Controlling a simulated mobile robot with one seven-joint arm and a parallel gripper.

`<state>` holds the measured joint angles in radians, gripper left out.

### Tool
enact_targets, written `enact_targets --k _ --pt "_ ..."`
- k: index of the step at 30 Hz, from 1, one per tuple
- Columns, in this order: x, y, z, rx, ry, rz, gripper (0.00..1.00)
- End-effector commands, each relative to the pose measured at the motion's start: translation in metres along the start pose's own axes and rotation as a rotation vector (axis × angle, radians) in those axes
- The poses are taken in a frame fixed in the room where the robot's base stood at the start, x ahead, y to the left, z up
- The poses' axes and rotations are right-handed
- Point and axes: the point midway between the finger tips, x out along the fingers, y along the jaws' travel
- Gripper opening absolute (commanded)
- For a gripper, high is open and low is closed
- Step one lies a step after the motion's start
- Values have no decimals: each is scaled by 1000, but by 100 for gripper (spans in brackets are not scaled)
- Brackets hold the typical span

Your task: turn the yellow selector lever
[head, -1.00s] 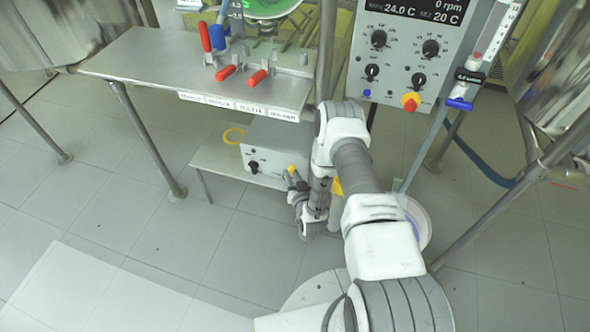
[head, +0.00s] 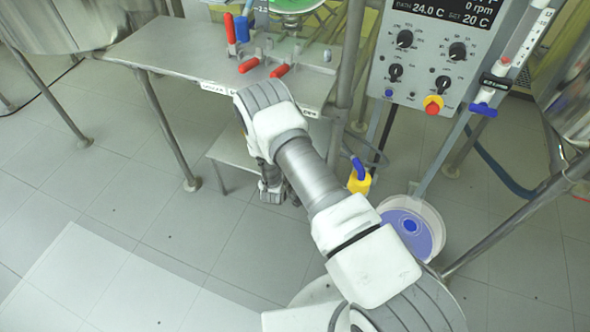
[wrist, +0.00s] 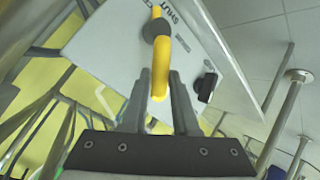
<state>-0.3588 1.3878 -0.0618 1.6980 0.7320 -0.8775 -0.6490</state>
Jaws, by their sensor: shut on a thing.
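The yellow selector lever (wrist: 159,58) shows in the wrist view as a curved handle on a dark grey hub (wrist: 156,30), set on a pale panel (wrist: 110,40). My gripper (wrist: 160,80) is shut on the lever, with one finger on each side of it. In the head view my arm covers the lever and most of its box, and my gripper (head: 272,190) shows only in part below the bench. Lettering that seems to read "SHUT" is printed beside the hub.
A black knob (wrist: 206,88) sits on the same panel, right of my fingers. In the head view a steel bench (head: 165,60) with red handles stands above. A yellow container (head: 359,182) and a bucket (head: 432,215) stand right of my arm.

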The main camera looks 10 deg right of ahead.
Motion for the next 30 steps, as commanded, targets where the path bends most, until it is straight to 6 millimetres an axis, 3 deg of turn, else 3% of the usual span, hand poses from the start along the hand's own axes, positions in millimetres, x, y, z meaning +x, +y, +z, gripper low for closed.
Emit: enact_targets --k 12,28,29,30 --pt "4 -7 4 -149 -83 64 0" --pt "5 -6 5 -169 -96 73 0" --pt "5 -6 5 -169 -96 73 30" --pt "5 -6 5 -169 -96 73 37"
